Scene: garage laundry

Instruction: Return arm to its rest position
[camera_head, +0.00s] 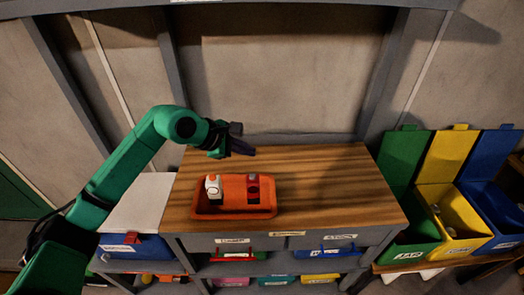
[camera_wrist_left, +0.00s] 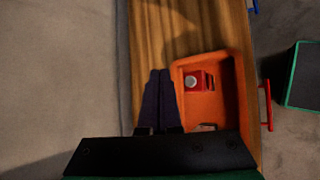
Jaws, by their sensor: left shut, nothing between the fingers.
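My left arm (camera_head: 130,155) is green and reaches in from the left, bent at the elbow. My left gripper (camera_head: 245,148) is shut and empty, held above the back part of the wooden bench (camera_head: 330,180), behind the orange tray (camera_head: 232,213). In the left wrist view its dark fingers (camera_wrist_left: 159,75) lie together beside the tray (camera_wrist_left: 222,65). The red item also shows in the wrist view (camera_wrist_left: 207,82). My right gripper is not in view.
Green (camera_head: 405,160), yellow (camera_head: 450,155) and blue (camera_head: 493,160) lidded bins stand open at the right. A blue bin (camera_head: 130,248) sits at the lower left. A wall and posts stand behind the bench. The bench's right half is clear.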

